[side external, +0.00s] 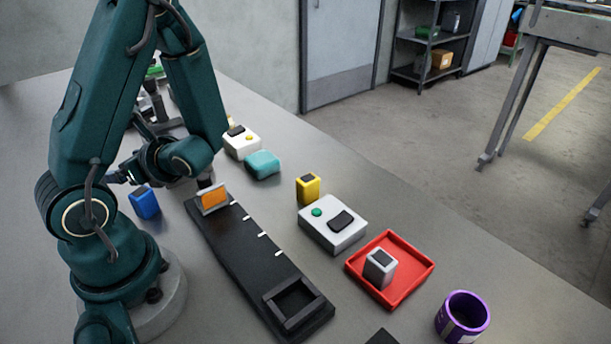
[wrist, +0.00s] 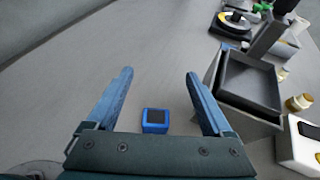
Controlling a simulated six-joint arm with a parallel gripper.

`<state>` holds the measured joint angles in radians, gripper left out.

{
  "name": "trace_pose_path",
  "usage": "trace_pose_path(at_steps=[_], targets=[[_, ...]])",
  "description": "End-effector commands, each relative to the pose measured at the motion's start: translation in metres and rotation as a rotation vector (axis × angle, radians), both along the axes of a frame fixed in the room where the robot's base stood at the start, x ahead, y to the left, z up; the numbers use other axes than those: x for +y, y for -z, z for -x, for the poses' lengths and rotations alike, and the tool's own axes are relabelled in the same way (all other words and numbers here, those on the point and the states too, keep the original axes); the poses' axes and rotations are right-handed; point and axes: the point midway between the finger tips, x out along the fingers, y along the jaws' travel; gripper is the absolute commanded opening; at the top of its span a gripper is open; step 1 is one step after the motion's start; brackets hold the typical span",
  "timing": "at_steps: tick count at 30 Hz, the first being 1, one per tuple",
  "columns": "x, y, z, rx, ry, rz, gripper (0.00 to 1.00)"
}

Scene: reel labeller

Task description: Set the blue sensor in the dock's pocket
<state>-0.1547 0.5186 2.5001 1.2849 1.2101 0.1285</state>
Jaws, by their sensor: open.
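The blue sensor (side external: 145,203), a small block with a dark top, stands upright on the grey table beside my arm's base. In the wrist view the blue sensor (wrist: 155,121) shows between my finger bases, close to the palm edge. My gripper (side external: 118,178) is open and looks empty, just left of and above the sensor; its fingers (wrist: 160,74) are spread wide. The dock appears to be the long black rail (side external: 245,255), with a square framed pocket (side external: 295,300) at its near end. The pocket looks empty. An orange-faced piece (side external: 214,197) stands at the rail's far end.
A yellow block (side external: 308,188) stands by a white button box (side external: 333,222). A red tray (side external: 418,262) holds a grey-white block (side external: 379,267). A purple cup (side external: 463,316) stands near the edge. A dark open box (wrist: 250,85) is at right in the wrist view.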

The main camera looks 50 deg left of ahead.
Motion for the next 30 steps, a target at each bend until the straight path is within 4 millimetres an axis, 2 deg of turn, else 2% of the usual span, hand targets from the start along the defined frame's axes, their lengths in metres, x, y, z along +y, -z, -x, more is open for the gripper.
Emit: trace_pose_path(at_steps=[12,16,21,25,30], targets=[[0.000,-0.050,0.000,-0.014,-0.003,-0.003,0.85],[-0.009,-0.040,0.018,0.016,-0.110,0.146,0.85],[-0.026,-0.029,0.029,-0.006,-0.196,0.367,0.85],[-0.036,-0.025,0.024,-0.072,-0.204,0.533,0.85],[-0.039,-0.029,0.010,-0.174,-0.148,0.662,0.85]])
